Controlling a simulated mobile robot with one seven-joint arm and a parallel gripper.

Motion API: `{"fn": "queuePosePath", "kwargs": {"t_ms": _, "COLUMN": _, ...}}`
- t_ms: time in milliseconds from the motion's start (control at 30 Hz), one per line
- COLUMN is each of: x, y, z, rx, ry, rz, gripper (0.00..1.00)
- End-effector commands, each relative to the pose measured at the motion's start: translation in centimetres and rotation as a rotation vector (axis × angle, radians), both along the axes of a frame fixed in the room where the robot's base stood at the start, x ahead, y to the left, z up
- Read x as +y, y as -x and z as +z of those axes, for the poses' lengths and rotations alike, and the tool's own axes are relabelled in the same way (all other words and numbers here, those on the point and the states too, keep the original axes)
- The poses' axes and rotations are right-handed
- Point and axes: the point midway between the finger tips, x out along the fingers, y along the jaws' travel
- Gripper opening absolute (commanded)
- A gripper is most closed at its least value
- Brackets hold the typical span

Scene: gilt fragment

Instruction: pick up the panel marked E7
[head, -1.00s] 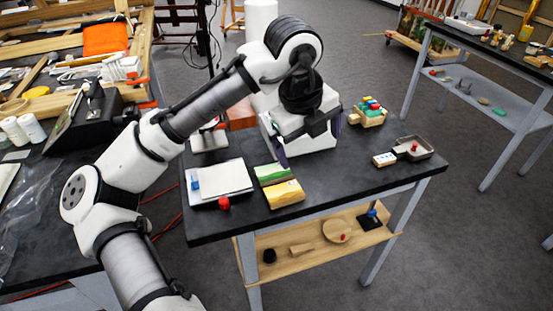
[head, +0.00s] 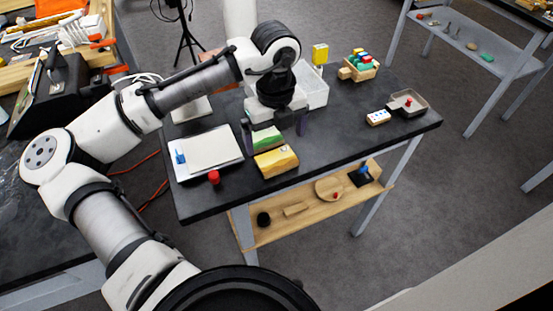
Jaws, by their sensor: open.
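Two small painted panels lie on the dark tabletop (head: 345,150): a green panel (head: 268,139) and, in front of it, a yellow-orange panel (head: 277,162). No E7 marking is legible on either at this size. My gripper (head: 275,131) points down over the green panel, its open fingers on either side of it. It is empty, and its body hides the area just behind the green panel. I cannot tell whether the fingers touch the panel or the tabletop.
A white tray with a sheet (head: 208,152) and a red knob (head: 214,177) are left of the panels. A white bin (head: 313,90) stands close behind my gripper. Colored blocks in a wooden holder (head: 360,66), a domino-like piece (head: 378,117) and a grey tray (head: 407,103) are right.

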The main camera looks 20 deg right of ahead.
Motion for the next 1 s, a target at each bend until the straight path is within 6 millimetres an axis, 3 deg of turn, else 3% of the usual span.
{"fn": "queuePosePath", "kwargs": {"t_ms": 400, "x": 0.5, "y": 0.4, "z": -4.8, "rx": 0.001, "ry": -0.001, "rz": 0.000, "gripper": 1.00}}
{"fn": "queuePosePath", "kwargs": {"t_ms": 667, "x": 0.4, "y": 0.4, "z": -5.1, "rx": 0.000, "ry": 0.000, "rz": -0.001, "gripper": 1.00}}
{"fn": "queuePosePath", "kwargs": {"t_ms": 1000, "x": 0.5, "y": 0.4, "z": -5.1, "rx": 0.000, "ry": 0.000, "rz": 0.000, "gripper": 0.57}}
